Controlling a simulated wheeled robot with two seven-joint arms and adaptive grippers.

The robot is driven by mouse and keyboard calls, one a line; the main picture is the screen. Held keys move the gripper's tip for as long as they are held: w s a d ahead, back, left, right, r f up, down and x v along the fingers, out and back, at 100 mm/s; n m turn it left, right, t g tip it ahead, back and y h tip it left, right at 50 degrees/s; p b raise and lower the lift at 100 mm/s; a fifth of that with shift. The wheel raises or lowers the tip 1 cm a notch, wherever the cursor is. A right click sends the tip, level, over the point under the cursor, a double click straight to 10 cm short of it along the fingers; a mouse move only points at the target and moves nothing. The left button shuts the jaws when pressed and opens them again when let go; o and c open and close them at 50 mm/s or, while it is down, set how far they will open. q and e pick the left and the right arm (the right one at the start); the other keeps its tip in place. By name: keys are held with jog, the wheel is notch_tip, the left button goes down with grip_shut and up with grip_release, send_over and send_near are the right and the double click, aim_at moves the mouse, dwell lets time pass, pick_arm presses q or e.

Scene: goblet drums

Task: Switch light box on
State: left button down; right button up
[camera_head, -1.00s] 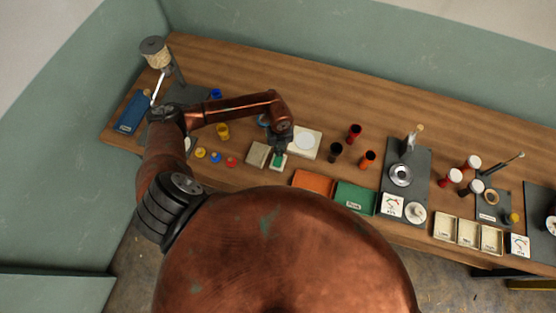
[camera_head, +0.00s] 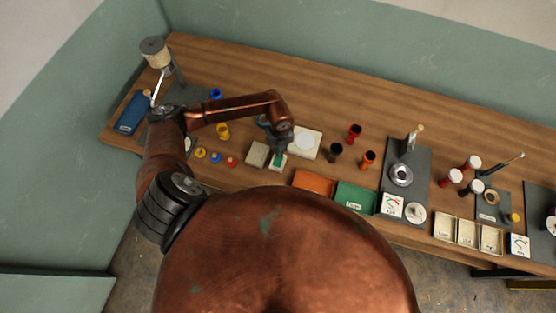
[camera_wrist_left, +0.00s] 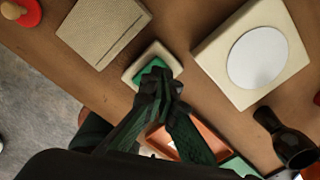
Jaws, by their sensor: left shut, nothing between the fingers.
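A small cream switch box with a green rocker or button (camera_wrist_left: 150,70) sits near the front of the table. It also shows in the head view (camera_head: 278,162). My left gripper (camera_wrist_left: 158,88) is shut and empty, with its fingertips at the green part, partly covering it. I cannot tell whether they touch or press it. A square cream box with a round white panel (camera_wrist_left: 257,58), which looks like the light box, lies right of the switch; it also shows in the head view (camera_head: 305,143). I cannot tell whether the panel is lit. My right gripper is not in view.
A beige textured pad (camera_wrist_left: 103,28) lies left of the switch. Orange (camera_head: 314,182) and green (camera_head: 355,197) trays lie at the front edge. The back of the table is mostly clear.

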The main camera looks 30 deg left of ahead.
pick_arm(q)
jog(key=shift+f+b, duration=0.85)
jog(key=shift+f, duration=0.4)
dwell(0.5)
jog(key=shift+r+p, duration=2.6)
jog(key=shift+r, duration=1)
jog(key=shift+s+f, duration=0.1)
